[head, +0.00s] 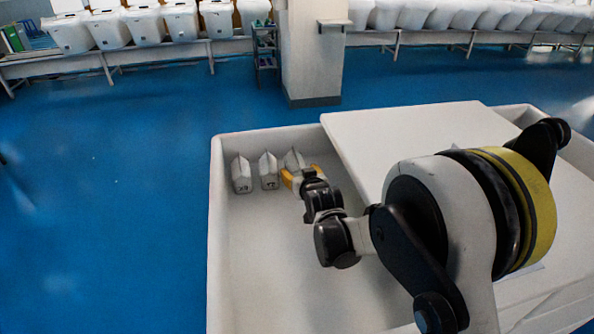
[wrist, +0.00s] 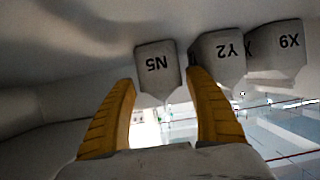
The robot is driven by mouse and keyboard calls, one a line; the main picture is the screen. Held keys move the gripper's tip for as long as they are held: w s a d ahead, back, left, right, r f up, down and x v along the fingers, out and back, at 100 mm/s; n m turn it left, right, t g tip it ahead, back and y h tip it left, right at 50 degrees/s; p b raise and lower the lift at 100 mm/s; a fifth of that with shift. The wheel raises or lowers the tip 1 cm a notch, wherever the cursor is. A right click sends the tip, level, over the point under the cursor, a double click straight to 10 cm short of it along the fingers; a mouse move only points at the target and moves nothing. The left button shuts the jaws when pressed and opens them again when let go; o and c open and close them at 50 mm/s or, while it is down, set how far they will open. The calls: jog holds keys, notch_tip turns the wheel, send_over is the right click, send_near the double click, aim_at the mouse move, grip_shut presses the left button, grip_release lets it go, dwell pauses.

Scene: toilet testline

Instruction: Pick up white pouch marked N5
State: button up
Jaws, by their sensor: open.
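The white pouch marked N5 (wrist: 157,70) shows upside down in the wrist view, between the tips of my two yellow fingers. In the head view the rightmost pouch (head: 292,159), partly hidden behind my gripper (head: 302,174), appears to be the same one. My gripper (wrist: 162,82) is open, with a finger on either side of the N5 pouch. The right finger in the wrist view lies close to the gap between N5 and its neighbour. I cannot tell whether either finger touches the pouch.
Pouches marked Y2 (wrist: 222,55) and X9 (wrist: 279,50) stand beside N5; in the head view they are the middle (head: 269,172) and left (head: 242,176) ones. All stand in a white tub (head: 245,290) with raised walls. A white board (head: 400,125) covers its right part.

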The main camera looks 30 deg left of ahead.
jog(key=b+x, duration=0.1)
jog(key=x, duration=0.4)
jog(key=shift+f, duration=0.15)
jog(key=shift+s, duration=0.1)
jog(key=shift+c, duration=0.6)
jog(key=c, duration=0.9)
jog(key=shift+o, duration=0.2)
